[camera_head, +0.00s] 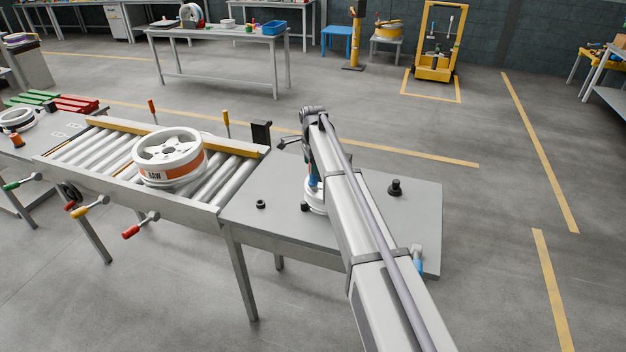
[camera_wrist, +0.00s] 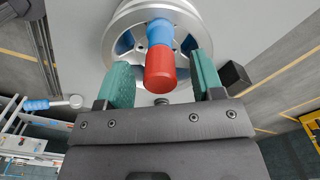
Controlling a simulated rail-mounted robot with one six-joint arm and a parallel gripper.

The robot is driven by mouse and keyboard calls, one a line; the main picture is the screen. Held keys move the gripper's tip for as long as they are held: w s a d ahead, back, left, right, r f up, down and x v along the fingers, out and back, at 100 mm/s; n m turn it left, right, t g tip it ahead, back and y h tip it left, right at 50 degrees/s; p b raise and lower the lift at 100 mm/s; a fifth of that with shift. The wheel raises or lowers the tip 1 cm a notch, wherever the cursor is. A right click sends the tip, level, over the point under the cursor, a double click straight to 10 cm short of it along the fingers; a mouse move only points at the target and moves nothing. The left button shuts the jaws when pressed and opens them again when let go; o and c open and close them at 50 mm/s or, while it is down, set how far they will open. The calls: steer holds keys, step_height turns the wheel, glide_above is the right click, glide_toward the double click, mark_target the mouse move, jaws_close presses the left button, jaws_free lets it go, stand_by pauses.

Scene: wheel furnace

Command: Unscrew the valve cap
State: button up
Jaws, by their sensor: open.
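A red cylindrical end (camera_wrist: 160,70) on a blue cylinder (camera_wrist: 160,33) shows in the wrist view; it looks like the valve cap, but I cannot be sure. It stands in front of a silver-white wheel (camera_wrist: 118,40). My gripper (camera_wrist: 162,66) is open, with one teal finger on each side of the red and blue piece. Gaps show between the fingers and the piece. In the head view my arm hides most of this place; part of a white wheel (camera_head: 316,205) shows beside the arm on the grey table.
The grey table (camera_head: 270,196) also bears a small dark ring (camera_head: 261,204) and a black knob (camera_head: 395,187). A roller conveyor (camera_head: 217,180) with a wheel marked RAW (camera_head: 168,158) adjoins it at the left. A black block (camera_head: 261,133) stands at the table's back edge.

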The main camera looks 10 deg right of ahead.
step_height(320, 180, up, 11)
steer(key=p, duration=1.1)
steer(key=shift+f, duration=0.1)
